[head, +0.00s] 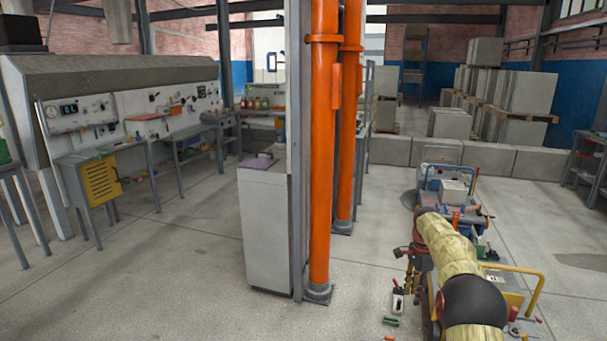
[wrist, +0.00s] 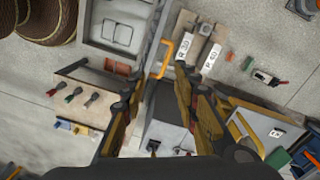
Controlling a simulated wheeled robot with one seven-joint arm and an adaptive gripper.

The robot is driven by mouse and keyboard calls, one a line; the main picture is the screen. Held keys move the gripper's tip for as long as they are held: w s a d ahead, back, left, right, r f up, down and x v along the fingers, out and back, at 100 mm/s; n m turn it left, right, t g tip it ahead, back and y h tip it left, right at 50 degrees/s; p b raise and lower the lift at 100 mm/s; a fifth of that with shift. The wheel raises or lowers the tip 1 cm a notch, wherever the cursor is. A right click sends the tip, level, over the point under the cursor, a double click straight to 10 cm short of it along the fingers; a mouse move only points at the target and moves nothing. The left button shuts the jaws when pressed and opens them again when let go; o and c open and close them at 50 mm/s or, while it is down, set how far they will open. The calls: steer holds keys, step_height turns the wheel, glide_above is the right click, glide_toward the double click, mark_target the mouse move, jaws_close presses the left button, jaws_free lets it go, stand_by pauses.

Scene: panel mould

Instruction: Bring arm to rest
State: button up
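My arm (head: 450,250), in a yellowish sleeve with a dark joint, reaches out at the lower right of the head view. My gripper (head: 408,268) hangs at its far left side, small and partly hidden by the sleeve. In the wrist view, the two long dark and yellow fingers of my gripper (wrist: 172,65) stand apart, with a gap between them. I see nothing held in the gap. A grey box (wrist: 168,132) shows below and between the fingers; I cannot tell how far away it is.
Grey blocks (wrist: 210,58) with white labels, an orange handle (wrist: 168,58) and a grey panel (wrist: 118,25) lie around the fingers. Orange pipes (head: 323,150) and a grey cabinet (head: 265,225) stand left of my arm. The floor (head: 150,270) at left is clear.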

steer(key=s+a+r+n+t+p, duration=0.1)
steer(key=s+a+r+n, duration=0.2)
steer(key=r, duration=0.5)
steer(key=s+a+r+n+t, duration=0.1)
steer(key=s+a+r, duration=0.2)
steer(key=s+r, duration=0.45)
steer(key=s+a+r+n+t+p, duration=0.15)
steer(key=s+a+r+n, duration=0.4)
steer(key=s+r, duration=0.55)
steer(key=s+a+f+n+t+p, duration=0.1)
steer(key=s+a+n, duration=0.2)
steer(key=s, duration=1.1)
steer(key=s+a+f+n+t+p, duration=0.1)
steer(key=s+a+n+p, duration=0.1)
steer(key=s, duration=1.2)
steer(key=a+n, duration=0.1)
steer(key=n, duration=0.1)
steer(key=shift+a+f+n+t, duration=0.2)
steer(key=shift+a+n+t, duration=0.1)
steer(key=shift+n+t, duration=0.05)
steer(key=shift+a, duration=0.1)
